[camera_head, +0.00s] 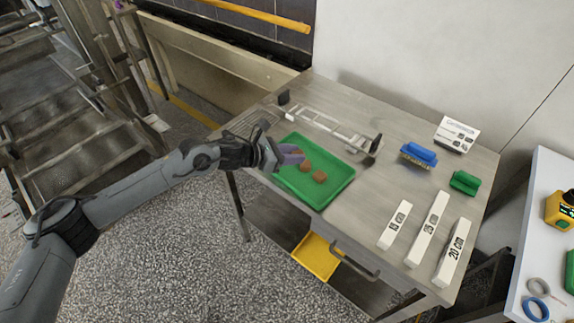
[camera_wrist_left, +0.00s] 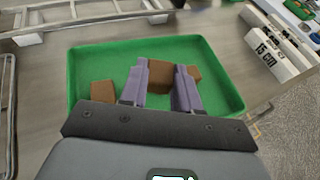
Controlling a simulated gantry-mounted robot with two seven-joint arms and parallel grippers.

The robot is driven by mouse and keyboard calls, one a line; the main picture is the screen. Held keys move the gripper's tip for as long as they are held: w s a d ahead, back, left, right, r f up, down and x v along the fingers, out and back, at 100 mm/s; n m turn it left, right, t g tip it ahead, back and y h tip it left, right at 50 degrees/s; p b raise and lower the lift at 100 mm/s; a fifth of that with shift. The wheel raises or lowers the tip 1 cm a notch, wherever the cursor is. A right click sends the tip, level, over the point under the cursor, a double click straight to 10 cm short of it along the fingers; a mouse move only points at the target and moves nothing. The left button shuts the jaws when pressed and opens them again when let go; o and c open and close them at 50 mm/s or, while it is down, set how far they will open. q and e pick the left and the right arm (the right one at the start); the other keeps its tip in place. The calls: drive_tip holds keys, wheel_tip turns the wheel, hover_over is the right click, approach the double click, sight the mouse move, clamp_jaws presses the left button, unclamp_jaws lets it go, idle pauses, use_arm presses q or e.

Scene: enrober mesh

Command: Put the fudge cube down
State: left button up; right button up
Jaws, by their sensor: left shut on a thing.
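My left gripper (camera_head: 292,156) is over the left part of the green tray (camera_head: 325,194). Its purple fingers also show in the left wrist view (camera_wrist_left: 162,84). They are shut on a brown fudge cube (camera_wrist_left: 162,72). In the head view the held cube is mostly hidden by the fingers. Two other brown cubes (camera_head: 305,165) (camera_head: 319,177) lie in the tray. In the wrist view one is left of the fingers (camera_wrist_left: 103,91) and one is partly behind the right finger (camera_wrist_left: 194,73). I cannot tell whether the held cube touches the tray floor. My right gripper is not in view.
A metal frame (camera_head: 330,128) lies behind the tray on the steel table. A blue brush (camera_head: 418,154), a green brush (camera_head: 465,182), a card (camera_head: 456,134) and white length blocks (camera_head: 427,228) are to the right. The tray's front right part is clear.

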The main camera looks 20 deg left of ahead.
sight(287, 171)
use_arm(q)
drive_tip(key=shift+s+a+f, duration=0.15)
drive_tip(key=shift+a+f, duration=0.4)
drive_tip(key=shift+a, duration=0.3)
drive_tip(key=shift+f+b, duration=0.35)
drive_tip(key=shift+f, duration=1.65)
drive_tip(key=o, duration=0.8)
drive_tip(key=shift+f, duration=0.1)
